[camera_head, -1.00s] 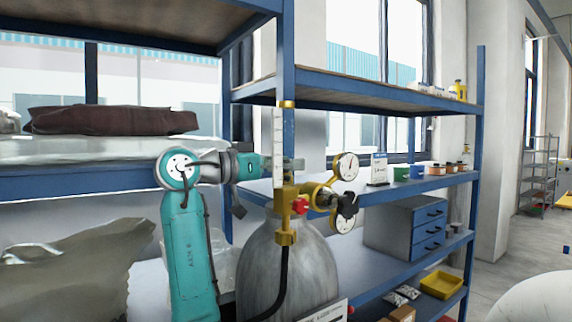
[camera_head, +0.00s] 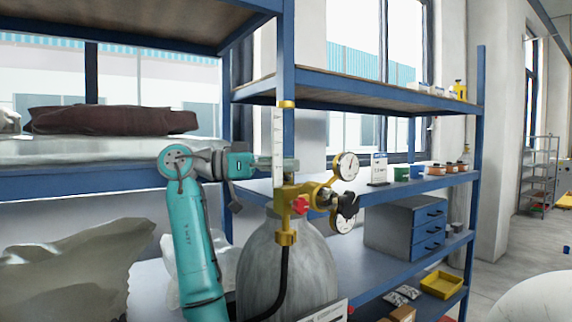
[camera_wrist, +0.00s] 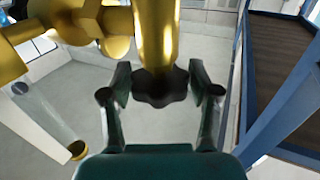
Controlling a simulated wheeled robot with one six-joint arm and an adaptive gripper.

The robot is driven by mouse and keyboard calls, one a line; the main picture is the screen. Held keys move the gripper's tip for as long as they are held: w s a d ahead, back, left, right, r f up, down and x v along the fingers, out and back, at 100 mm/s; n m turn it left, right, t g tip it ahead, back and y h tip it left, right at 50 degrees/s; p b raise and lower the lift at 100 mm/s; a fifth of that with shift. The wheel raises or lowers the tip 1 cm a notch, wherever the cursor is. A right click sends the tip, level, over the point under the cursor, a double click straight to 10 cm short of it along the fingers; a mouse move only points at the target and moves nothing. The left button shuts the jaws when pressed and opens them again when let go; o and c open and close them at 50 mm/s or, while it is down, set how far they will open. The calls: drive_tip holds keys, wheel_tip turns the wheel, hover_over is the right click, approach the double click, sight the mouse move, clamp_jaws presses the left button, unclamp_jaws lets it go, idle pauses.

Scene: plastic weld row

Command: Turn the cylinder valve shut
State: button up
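The grey gas cylinder (camera_head: 300,265) stands upright in front of the blue shelving. Its brass valve and regulator assembly (camera_head: 287,222) carries a red knob (camera_head: 300,206), a black lobed knob (camera_head: 348,205) and two round gauges. My gripper (camera_head: 280,165) is behind the upright flow tube (camera_head: 279,145), which partly hides its fingers. In the wrist view my gripper (camera_wrist: 160,75) is open. A dark lobed knob (camera_wrist: 160,88) on a brass stem lies between its two fingers, with a gap visible on each side. I cannot tell which head-view knob this is.
The blue shelf post (camera_head: 287,60) and upper shelf (camera_head: 350,88) are close to my gripper. A black hose (camera_head: 283,275) runs down the cylinder's front. Grey drawers (camera_head: 405,230), a yellow bin (camera_head: 441,284) and small pots are at right. Pale bags (camera_head: 75,265) lie at left.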

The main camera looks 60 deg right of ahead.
drive_tip(key=shift+o, duration=1)
drive_tip(key=shift+r, duration=0.1)
wheel_tip(320, 180, up, 10)
drive_tip(key=shift+f, duration=0.1)
